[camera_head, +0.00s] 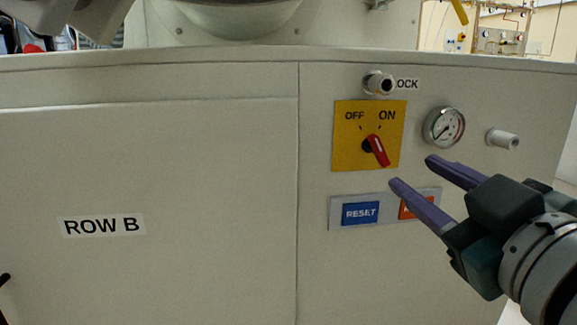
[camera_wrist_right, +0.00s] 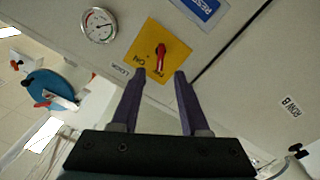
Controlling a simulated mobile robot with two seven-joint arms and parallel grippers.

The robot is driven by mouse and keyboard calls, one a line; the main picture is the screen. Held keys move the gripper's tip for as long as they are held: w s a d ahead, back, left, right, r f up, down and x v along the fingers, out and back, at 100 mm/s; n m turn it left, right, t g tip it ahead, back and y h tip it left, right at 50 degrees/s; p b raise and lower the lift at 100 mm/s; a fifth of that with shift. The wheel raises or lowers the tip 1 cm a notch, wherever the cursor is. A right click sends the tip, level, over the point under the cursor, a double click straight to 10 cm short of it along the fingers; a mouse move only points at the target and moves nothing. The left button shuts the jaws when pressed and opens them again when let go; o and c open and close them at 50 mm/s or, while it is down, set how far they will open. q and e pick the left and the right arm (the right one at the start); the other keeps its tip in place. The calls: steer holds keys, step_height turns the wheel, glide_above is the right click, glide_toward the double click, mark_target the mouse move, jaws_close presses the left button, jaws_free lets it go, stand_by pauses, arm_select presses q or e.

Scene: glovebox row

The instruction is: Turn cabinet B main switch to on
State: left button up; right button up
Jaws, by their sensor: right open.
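The main switch is a red knob (camera_head: 378,151) on a black hub, on a yellow plate (camera_head: 346,155) marked OFF and ON. The red bar slants from upper left to lower right; its exact setting is hard to tell. The knob also shows in the right wrist view (camera_wrist_right: 160,50), ahead of the fingertips. My right gripper (camera_head: 411,171) is open and empty, to the lower right of the knob and apart from it. In the right wrist view its purple fingers (camera_wrist_right: 159,73) point at the plate. My left gripper is not in view.
A LOCK-labelled metal knob (camera_head: 379,83) sits above the plate. A round gauge (camera_head: 444,127) and a pale stub (camera_head: 502,139) are to its right. A blue RESET button (camera_head: 360,213) and an orange-red button (camera_head: 411,208), partly covered by my finger, sit below.

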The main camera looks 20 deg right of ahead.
mark_target(382, 153)
steer(key=b+x, duration=0.2)
steer(key=x, duration=0.6)
steer(key=shift+a+b, duration=0.15)
steer(key=shift+b, duration=0.25)
steer(key=shift+w, duration=0.45)
steer(key=shift+c, duration=0.6)
jaws_close()
